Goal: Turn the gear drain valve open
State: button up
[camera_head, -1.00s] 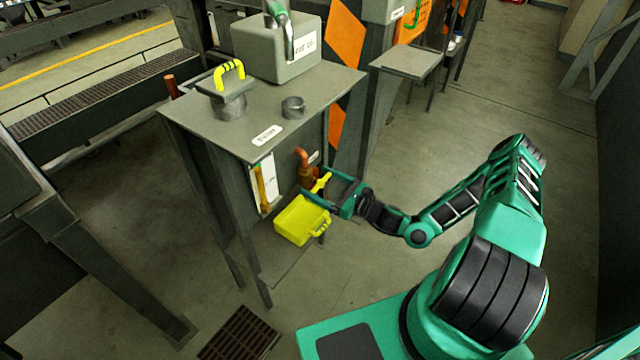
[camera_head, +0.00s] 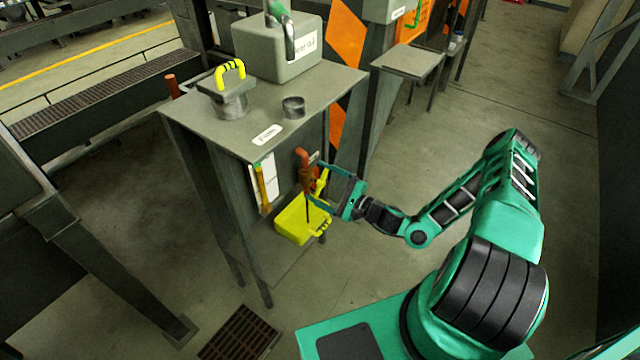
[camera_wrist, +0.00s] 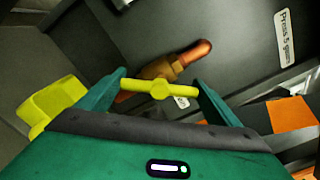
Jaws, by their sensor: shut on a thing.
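The gear drain valve is a copper-brown pipe elbow (camera_head: 303,160) on the side of the grey cabinet, with a yellow bar handle (camera_head: 321,182). In the wrist view, the yellow handle (camera_wrist: 160,89) lies crosswise between my two green fingers, with the copper valve body (camera_wrist: 172,64) behind it. My gripper (camera_wrist: 161,92) is shut on the handle, one finger at each end. In the head view my gripper (camera_head: 324,185) reaches the valve from the right. A thin dark streak runs down from the valve to the yellow container (camera_head: 291,222) below.
The grey cabinet top (camera_head: 330,90) carries a yellow-handled cap (camera_head: 230,84), a short round neck (camera_head: 293,106) and a labelled grey box (camera_head: 277,50). A sight gauge (camera_head: 261,187) is left of the valve. The floor to the right is clear.

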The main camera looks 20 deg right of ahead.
jog(key=n, duration=0.4)
jog(key=shift+d+f, duration=0.1)
jog(key=shift+f+n, duration=0.1)
jog(key=shift+n, duration=1.7)
jog(key=o, duration=0.9)
jog(key=shift+s, duration=0.1)
jog(key=v, duration=1)
jog(key=shift+s+d, duration=0.2)
jog(key=shift+a+n, duration=0.1)
jog(key=shift+n, duration=0.2)
